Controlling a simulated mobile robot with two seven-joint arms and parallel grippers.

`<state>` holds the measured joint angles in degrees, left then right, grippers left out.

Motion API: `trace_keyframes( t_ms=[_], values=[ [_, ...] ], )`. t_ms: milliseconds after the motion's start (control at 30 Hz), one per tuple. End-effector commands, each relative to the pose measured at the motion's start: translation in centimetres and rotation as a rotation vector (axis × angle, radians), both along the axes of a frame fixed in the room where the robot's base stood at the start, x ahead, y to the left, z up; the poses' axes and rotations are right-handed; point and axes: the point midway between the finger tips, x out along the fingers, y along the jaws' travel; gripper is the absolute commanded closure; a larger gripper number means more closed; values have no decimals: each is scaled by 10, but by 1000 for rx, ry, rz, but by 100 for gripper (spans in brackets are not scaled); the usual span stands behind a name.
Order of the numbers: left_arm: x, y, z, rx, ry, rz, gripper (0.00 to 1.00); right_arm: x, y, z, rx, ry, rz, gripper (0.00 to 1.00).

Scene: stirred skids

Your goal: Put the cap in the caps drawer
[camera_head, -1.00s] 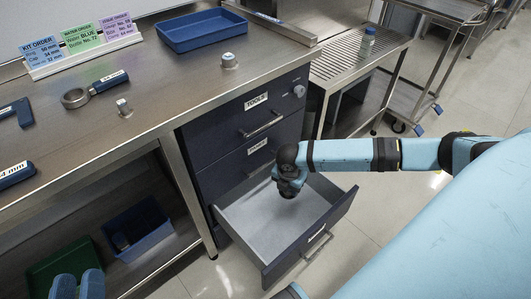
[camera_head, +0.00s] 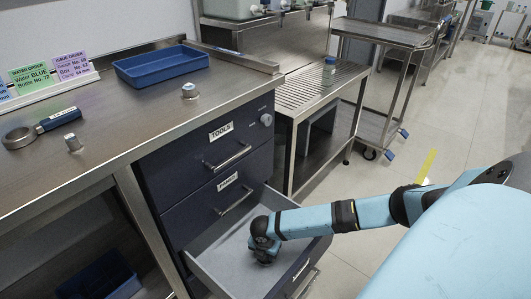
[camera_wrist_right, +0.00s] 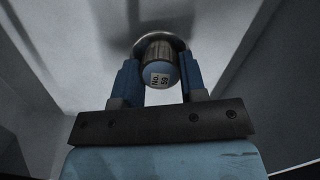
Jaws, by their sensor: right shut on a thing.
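My right gripper (camera_head: 264,252) is low over the inside of the open bottom drawer (camera_head: 222,262). In the right wrist view the fingers (camera_wrist_right: 160,82) are shut on the cap (camera_wrist_right: 159,76), a metal piece with a wider rim and a blue end labelled "No. 59". The pale drawer floor lies beyond it; I cannot tell if the cap touches it. The cap is hidden by the hand in the head view. The open drawer's front label is too small to read. My left gripper is not in view.
Two closed drawers sit above, the top one (camera_head: 227,152) labelled TOOLS. On the bench are a blue tray (camera_head: 160,66), two small metal pieces (camera_head: 190,91) (camera_head: 73,142) and a ring-ended tool (camera_head: 42,128). A bottle (camera_head: 329,70) stands on the slatted table.

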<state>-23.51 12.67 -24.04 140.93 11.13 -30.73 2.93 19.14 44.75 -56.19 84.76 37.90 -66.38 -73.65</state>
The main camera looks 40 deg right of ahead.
Motion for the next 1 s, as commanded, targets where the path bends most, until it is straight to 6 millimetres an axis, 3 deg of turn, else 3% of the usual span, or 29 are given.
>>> trace_keyframes(
  t_ms=[33,133,533,567,633,1000],
  values=[
    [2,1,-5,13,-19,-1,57,0,1,-14,1,0,0,91],
    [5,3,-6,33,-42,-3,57,0,1,-27,1,1,0,91],
    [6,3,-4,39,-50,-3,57,0,1,-30,1,0,0,91],
    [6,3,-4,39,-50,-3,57,0,1,-29,1,0,1,55],
    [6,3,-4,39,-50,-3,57,0,1,-29,1,0,1,38],
    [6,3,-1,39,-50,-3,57,0,1,-23,1,0,0,36]
  ],
)
